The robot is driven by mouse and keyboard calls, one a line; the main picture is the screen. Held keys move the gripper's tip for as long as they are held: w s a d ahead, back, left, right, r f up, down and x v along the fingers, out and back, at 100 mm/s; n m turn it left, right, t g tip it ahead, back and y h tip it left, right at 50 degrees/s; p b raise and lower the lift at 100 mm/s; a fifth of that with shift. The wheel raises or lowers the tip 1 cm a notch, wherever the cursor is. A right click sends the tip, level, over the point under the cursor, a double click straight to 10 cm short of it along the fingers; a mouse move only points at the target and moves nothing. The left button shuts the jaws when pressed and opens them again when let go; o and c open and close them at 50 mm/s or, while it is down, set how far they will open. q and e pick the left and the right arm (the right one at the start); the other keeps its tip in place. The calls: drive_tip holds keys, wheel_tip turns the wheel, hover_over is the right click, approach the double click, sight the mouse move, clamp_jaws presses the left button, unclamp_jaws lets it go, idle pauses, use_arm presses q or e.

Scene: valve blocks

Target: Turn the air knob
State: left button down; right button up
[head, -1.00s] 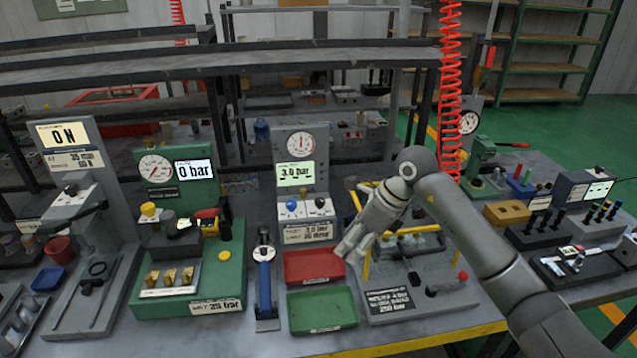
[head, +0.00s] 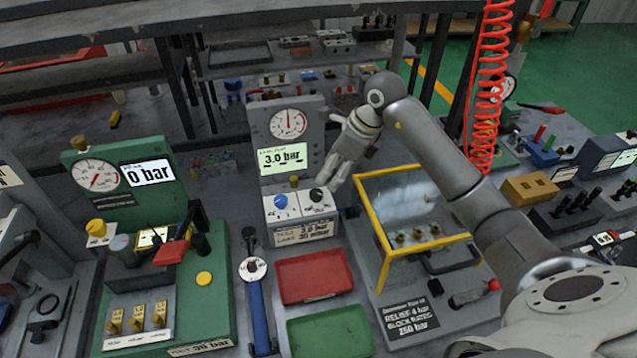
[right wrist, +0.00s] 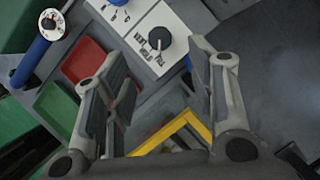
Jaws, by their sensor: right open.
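A grey gauge station (head: 310,110) stands at the middle of the head view, with a dial and a display reading 3.0 bar. Its sloped white panel carries a blue knob (head: 281,201) on the left and a black knob (head: 317,195) on the right. In the right wrist view the black knob (right wrist: 159,39) sits beside small lettering that seems to read vent, hold, fill. The blue knob (right wrist: 118,3) is cut by the top edge. My right gripper (head: 338,172) is open and empty, just above and right of the black knob, apparently not touching it. My left gripper is not in view.
A yellow-framed clear guard (head: 415,245) stands right of the panel, below my right arm. A red tray (head: 314,276) and a green tray (head: 331,336) lie in front. A green station (head: 128,215) reading 0 bar is at left. A red coiled hose (head: 492,85) hangs at right.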

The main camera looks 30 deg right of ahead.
sight(318, 193)
drive_tip(key=p+x, duration=0.1)
drive_tip(key=x, duration=0.6)
drive_tip(key=shift+w+f+p, duration=0.15)
drive_tip(key=shift+f+p, duration=0.05)
drive_tip(key=shift+p, duration=0.1)
drive_tip(key=shift+w+a+f, duration=0.1)
drive_tip(key=shift+a+f, duration=0.1)
drive_tip(key=shift+f, duration=0.25)
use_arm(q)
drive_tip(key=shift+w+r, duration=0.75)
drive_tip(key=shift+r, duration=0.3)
use_arm(e)
drive_tip(key=shift+c, duration=1)
drive_tip(key=c, duration=0.8)
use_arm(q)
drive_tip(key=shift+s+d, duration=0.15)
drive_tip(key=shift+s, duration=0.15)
